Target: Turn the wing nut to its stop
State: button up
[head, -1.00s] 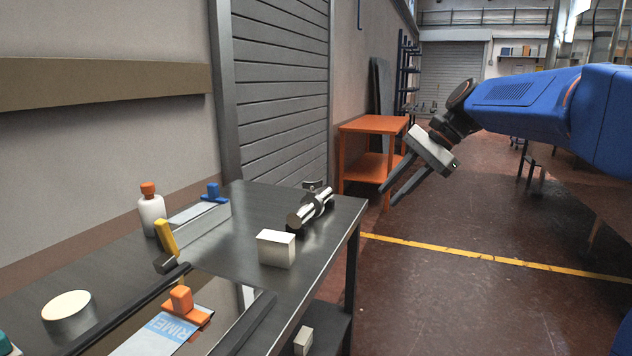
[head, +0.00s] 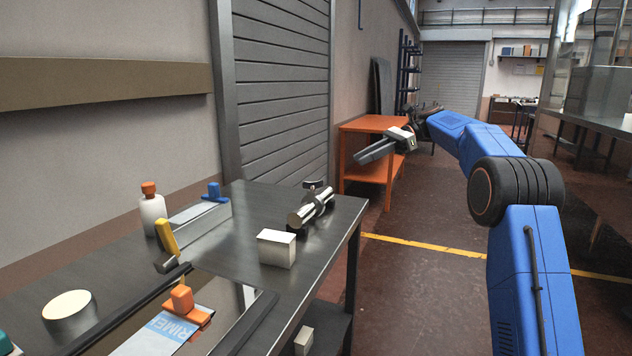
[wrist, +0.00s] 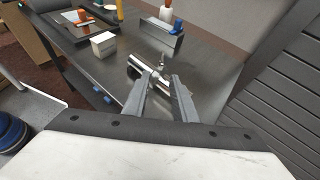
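A shiny metal cylinder (head: 311,208) lies near the far right corner of the dark metal table (head: 345,208). A small dark winged piece, which looks like the wing nut (head: 313,184), sits at its far end. In the wrist view the cylinder (wrist: 133,73) is partly hidden behind my left finger, and the winged piece (wrist: 161,66) shows just beyond the fingertips. My gripper (head: 360,157) is in the air beyond the table's right end, apart from the nut. The wrist view shows the two fingers (wrist: 160,82) open with nothing between them.
A white block (head: 276,249) stands close in front of the cylinder. A blue-handled scraper (head: 212,192), an orange-capped bottle (head: 152,212) and a yellow-handled tool (head: 166,237) are farther left. An orange stand (head: 372,124) is behind my gripper. A shutter stands behind the table.

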jog(key=w, duration=0.1)
send_near(316, 180)
jog(key=x, duration=1)
jog(key=shift+w, duration=0.2)
grip_shut()
